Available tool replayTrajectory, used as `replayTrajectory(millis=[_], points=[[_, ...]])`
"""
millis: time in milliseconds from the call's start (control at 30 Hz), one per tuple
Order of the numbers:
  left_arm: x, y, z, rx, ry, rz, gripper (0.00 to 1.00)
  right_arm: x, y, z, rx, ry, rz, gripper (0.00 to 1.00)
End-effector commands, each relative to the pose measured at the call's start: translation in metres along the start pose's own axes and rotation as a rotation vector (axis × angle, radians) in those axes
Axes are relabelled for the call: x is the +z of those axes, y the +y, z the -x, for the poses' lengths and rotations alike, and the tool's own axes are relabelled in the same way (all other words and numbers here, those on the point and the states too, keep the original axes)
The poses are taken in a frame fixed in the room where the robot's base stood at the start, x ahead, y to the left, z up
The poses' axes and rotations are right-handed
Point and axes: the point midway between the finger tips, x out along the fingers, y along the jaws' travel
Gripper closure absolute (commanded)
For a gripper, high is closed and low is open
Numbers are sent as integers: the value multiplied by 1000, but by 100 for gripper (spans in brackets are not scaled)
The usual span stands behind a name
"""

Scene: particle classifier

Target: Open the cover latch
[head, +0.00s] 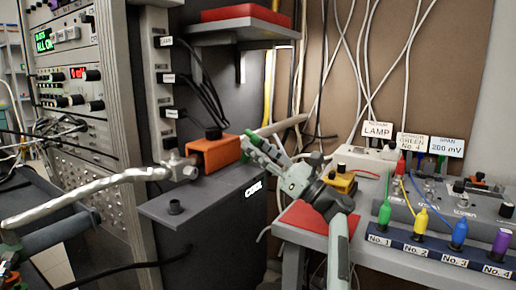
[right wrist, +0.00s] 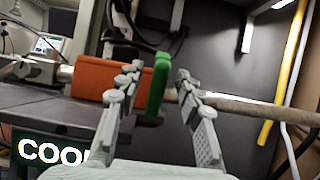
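An orange cover (head: 213,153) sits over a metal pipe on the dark grey cabinet. It also shows in the right wrist view (right wrist: 92,80). A green lever (right wrist: 159,86), which looks like the latch, stands upright at the cover's right end. My right gripper (head: 257,147) reaches the cover's right side from the right. In the right wrist view, its two fingers (right wrist: 157,82) are apart with the lever between them. The lever is nearer the left finger; I cannot tell whether they touch. The fingers partly hide the cover's right end.
The pipe (head: 88,188) runs left and right of the cover. A red shelf pad (head: 242,14) is above. A bench at right holds a red mat (head: 312,221), a yellow block (head: 340,182) and several coloured plugs. Cables hang behind.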

Motion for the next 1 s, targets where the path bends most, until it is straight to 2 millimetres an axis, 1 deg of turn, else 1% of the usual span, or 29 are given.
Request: replayTrajectory(millis=[133,233,500,600,700,800,1000], points=[[-1,0,-1,1,1,1,58,3,0,-2,0,-1,1,64],[-1,0,-1,0,1,1,58,13,0,-7,2,-1,3,64],[0,0,0,0,1,1,58,60,0,-32,2,-1,5,64],[0,0,0,0,1,1,58,73,0,-39,1,0,4,64],[0,0,0,0,1,1,58,82,0,-44,1,0,3,64],[0,0,0,0,1,0,58,87,0,-47,0,0,0,64],[0,0,0,0,1,0,58,88,0,-48,0,0,0,64]])
